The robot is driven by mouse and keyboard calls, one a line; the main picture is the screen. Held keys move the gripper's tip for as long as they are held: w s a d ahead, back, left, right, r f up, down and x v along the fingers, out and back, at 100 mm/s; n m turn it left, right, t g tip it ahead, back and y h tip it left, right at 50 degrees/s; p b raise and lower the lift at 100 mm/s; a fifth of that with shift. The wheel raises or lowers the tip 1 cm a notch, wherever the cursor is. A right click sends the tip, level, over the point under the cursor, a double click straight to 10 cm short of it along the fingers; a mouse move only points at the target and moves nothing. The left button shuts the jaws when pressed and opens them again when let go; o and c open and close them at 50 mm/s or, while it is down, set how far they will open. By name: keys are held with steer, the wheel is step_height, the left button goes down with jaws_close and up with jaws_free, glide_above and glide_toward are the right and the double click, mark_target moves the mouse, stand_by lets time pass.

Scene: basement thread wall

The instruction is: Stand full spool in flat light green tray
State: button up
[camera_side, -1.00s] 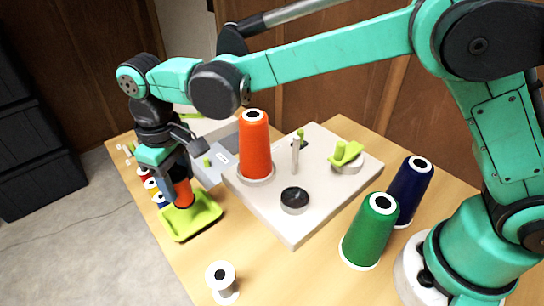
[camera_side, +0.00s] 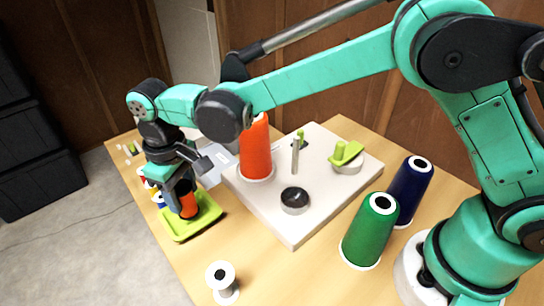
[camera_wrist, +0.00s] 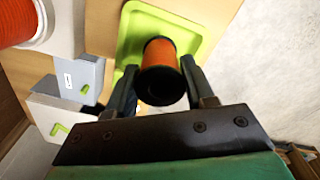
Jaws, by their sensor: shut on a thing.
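An orange full spool with a dark end (camera_wrist: 161,72) is between the fingers of my gripper (camera_wrist: 162,84) in the wrist view. In the side view my gripper (camera_side: 182,197) is shut on the spool (camera_side: 188,205), which is upright or nearly so over the flat light green tray (camera_side: 177,229). The tray also shows in the wrist view (camera_wrist: 196,24), behind the spool. Whether the spool's lower end touches the tray floor cannot be told.
A white winder base (camera_side: 258,208) carries a tall orange cone (camera_side: 255,152), a post and a black knob (camera_side: 295,199). Green (camera_side: 369,232) and navy (camera_side: 411,190) cones stand at right. An empty white spool (camera_side: 222,281) stands near the front edge.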

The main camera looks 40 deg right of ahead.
steer(key=shift+f, duration=0.9)
steer(key=o, duration=1)
steer(key=shift+r, duration=3.5)
steer(key=shift+d, duration=0.1)
